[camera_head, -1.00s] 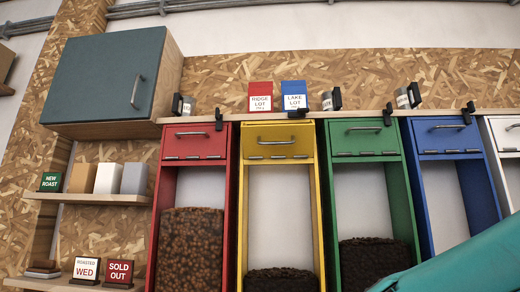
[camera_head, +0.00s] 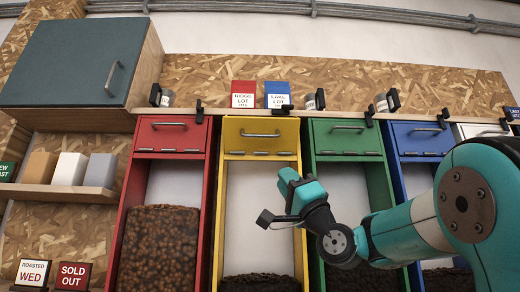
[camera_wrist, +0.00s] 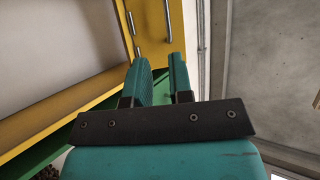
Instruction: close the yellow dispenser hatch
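The yellow dispenser (camera_head: 226,205) stands between the red and green ones. Its hatch (camera_head: 240,146) is the panel at its top, with a grey bar handle (camera_head: 262,134). The handle sits lower on its panel than on the neighbouring hatches, so the hatch looks tilted slightly outward; how far is hard to tell. My gripper (camera_head: 277,203) is in front of the dispenser's open bay, below the hatch and apart from the handle. Its two fingers are spread with nothing between them. In the wrist view the gripper (camera_wrist: 161,82) points toward the yellow hatch (camera_wrist: 153,25).
Red (camera_head: 112,240), green (camera_head: 312,230) and blue (camera_head: 396,180) dispensers stand alongside, with handled hatches. A teal wall cabinet (camera_head: 65,65) is at upper left. Red and blue lot boxes and grey cans stand on the ledge (camera_head: 215,111) above. The space before the yellow hatch looks clear.

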